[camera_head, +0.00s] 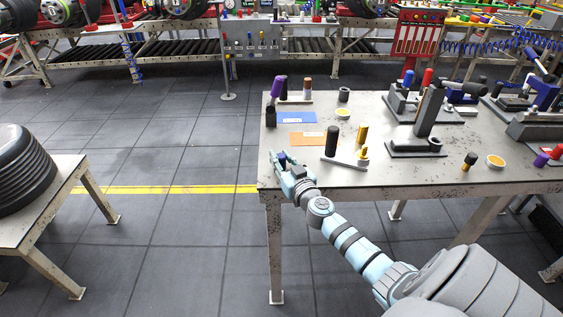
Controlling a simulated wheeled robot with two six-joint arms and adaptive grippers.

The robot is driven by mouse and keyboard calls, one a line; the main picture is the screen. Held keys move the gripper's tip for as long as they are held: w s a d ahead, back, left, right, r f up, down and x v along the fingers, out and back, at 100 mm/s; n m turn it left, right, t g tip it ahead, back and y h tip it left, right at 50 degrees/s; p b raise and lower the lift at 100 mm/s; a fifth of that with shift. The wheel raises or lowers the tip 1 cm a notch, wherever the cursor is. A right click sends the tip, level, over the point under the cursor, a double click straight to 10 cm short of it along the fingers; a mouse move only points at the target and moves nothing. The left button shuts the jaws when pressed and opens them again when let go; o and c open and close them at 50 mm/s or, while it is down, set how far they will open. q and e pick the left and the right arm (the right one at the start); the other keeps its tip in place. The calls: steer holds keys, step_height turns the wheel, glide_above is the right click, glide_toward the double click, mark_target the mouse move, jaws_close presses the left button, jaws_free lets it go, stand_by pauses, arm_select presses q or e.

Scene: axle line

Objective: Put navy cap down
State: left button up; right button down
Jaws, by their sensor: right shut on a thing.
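The navy cap (282,158) shows as a small dark blue piece at the fingers of my right gripper (287,168). The gripper is shut on it at the left front corner of the workbench (375,176). Most of the cap is hidden by the fingers. I cannot tell whether it touches the bench top. A blue mat (296,118) and an orange mat (303,139) lie on the bench behind the gripper. My left gripper is not in view.
A black cylinder (332,141) and a gold one (362,134) stand right of the gripper. Grey fixtures (430,125) fill the bench's right. A side table (45,185) with black stacked rings stands left; floor between is clear.

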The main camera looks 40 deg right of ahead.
steer(key=shift+f, duration=0.15)
steer(key=c, duration=1.3)
jaws_free()
steer(key=shift+w, duration=0.1)
steer(key=shift+c, duration=0.2)
